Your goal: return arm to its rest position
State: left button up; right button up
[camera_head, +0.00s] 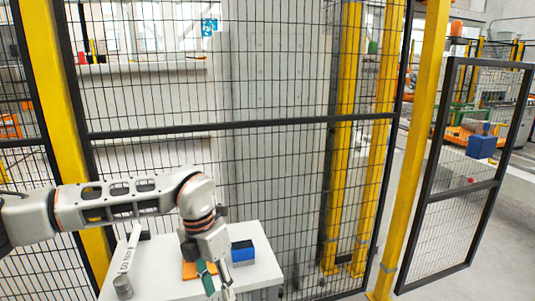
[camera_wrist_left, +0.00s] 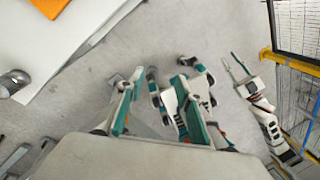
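My left arm (camera_head: 120,200) reaches in from the left in the head view and bends down at the wrist. Its gripper (camera_head: 216,283) points down at the front edge of the white table. In the left wrist view the teal-padded fingers of my left gripper (camera_wrist_left: 160,85) are apart, with no object between them. Grey floor shows beneath them. What looks like my right gripper (camera_wrist_left: 236,68) is at the right of the wrist view, its small fingers apart and nothing seen between them. It is outside the head view.
The white table (camera_head: 160,268) holds an orange item (camera_head: 190,270), a blue box (camera_head: 243,252), a silver cylinder (camera_head: 123,287) and a long white piece (camera_head: 130,247). A black mesh fence (camera_head: 270,125) with yellow posts (camera_head: 410,150) stands behind. Floor right of the table is clear.

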pick_arm(q)
jog(key=s+d+f+m+g+h, duration=0.1)
jog(key=s+d+g+h, duration=0.1)
jog(key=s+d+h, duration=0.5)
jog(key=s+d+f+g+h, duration=0.15)
jog(key=s+d, duration=0.35)
jog(key=d, duration=0.6)
jog(key=s+d+r+n+t+h, duration=0.2)
jog(key=d+r+n+h, duration=0.5)
jog(key=r+h, duration=0.25)
jog(key=w+a+f+n+t, duration=0.2)
jog(key=w+a+n+t, duration=0.55)
jog(key=n+t, duration=0.6)
jog(key=w+a+f+n+t+y, duration=0.3)
jog(key=a+f+n+t+y, duration=0.2)
jog(key=a+f+n+y, duration=0.5)
jog(key=s+a+f+n+g+y, duration=0.1)
jog(key=s+a+f+n+y, duration=0.1)
jog(key=s+a+f, duration=0.3)
jog(key=s+a+f+n+g+y, duration=0.2)
jog(key=s+a+f, duration=0.3)
jog(key=f, duration=0.6)
jog(key=s+a+f+n+g+y, duration=0.2)
jog(key=s+a+f+n+y, duration=0.1)
jog(key=f, duration=0.5)
jog(key=s+a+n, duration=0.1)
jog(key=s+a, duration=0.1)
jog(key=a, duration=0.1)
jog(key=shift+a, duration=0.25)
